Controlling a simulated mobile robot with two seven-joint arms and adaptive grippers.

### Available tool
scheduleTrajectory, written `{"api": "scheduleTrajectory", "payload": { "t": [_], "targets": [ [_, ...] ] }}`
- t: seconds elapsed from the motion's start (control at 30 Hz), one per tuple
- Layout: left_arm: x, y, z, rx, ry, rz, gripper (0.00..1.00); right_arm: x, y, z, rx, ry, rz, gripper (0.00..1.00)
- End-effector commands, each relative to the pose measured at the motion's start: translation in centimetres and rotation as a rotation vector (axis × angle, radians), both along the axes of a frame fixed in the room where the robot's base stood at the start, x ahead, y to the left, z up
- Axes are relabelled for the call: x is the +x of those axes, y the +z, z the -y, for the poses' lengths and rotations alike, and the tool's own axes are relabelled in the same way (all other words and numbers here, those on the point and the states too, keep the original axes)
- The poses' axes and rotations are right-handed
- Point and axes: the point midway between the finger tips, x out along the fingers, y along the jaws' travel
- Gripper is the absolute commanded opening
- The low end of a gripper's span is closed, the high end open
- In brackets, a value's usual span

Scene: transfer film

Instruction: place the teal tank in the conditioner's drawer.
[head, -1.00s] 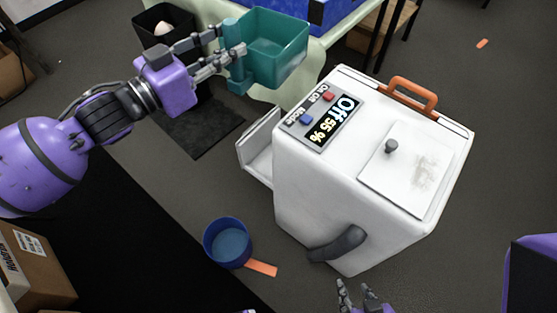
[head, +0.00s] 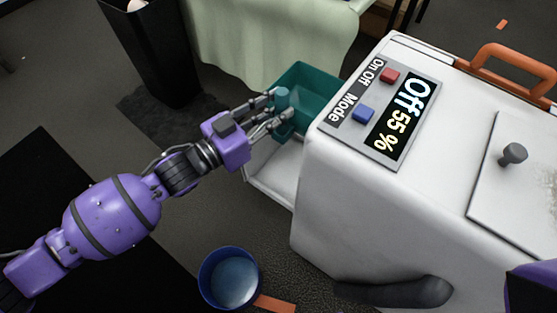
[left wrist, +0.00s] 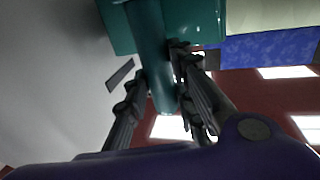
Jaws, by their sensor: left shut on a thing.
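The teal tank (head: 312,84) is an open box with a post-like handle on its near side. My left gripper (head: 284,112) is shut on that handle. The handle (left wrist: 152,50) also runs between the fingers (left wrist: 160,92) in the left wrist view. The tank is at the open drawer (head: 274,172) on the left side of the white conditioner (head: 345,185). The drawer's near part shows below the tank; its far part is hidden. I cannot tell whether the tank touches the drawer's floor. My right gripper is out of view.
The conditioner's display (head: 400,118) reads "Off 55 %". A black bin (head: 160,55) and a cloth-covered table (head: 262,40) stand behind.

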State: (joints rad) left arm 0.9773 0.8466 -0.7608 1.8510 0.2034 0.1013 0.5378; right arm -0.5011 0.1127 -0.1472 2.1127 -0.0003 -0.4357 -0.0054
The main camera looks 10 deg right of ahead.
Motion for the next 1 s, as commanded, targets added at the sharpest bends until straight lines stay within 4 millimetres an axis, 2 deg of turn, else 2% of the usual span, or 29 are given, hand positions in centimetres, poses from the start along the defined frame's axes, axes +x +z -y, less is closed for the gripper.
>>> {"api": "scheduleTrajectory", "payload": {
  "t": [0.03, 0.1, 0.3, 0.4, 0.5, 0.73, 1.0],
  "targets": [
    [-0.1, -3.4, 0.0, -0.003, -0.001, -0.009, 0.0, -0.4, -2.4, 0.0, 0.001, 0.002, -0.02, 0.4],
    [-0.1, -6.2, 0.1, -0.003, 0.0, -0.009, 0.0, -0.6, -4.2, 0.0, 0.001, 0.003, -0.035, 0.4],
    [-0.1, -13.6, 0.0, -0.002, 0.0, -0.007, 0.0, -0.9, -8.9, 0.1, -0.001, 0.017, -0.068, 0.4],
    [-0.1, -16.1, 0.0, -0.003, -0.001, -0.004, 0.0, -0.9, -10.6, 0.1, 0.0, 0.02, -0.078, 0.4],
    [-0.1, -17.6, 0.0, -0.004, -0.001, 0.0, 0.0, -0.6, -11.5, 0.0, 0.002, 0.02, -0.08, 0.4],
    [-0.1, -19.6, 0.0, -0.003, 0.0, 0.002, 0.0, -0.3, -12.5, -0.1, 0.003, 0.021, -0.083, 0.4],
    [-0.1, -23.8, 0.0, -0.002, 0.0, 0.001, 0.0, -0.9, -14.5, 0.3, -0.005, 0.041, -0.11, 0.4]
  ]
}}
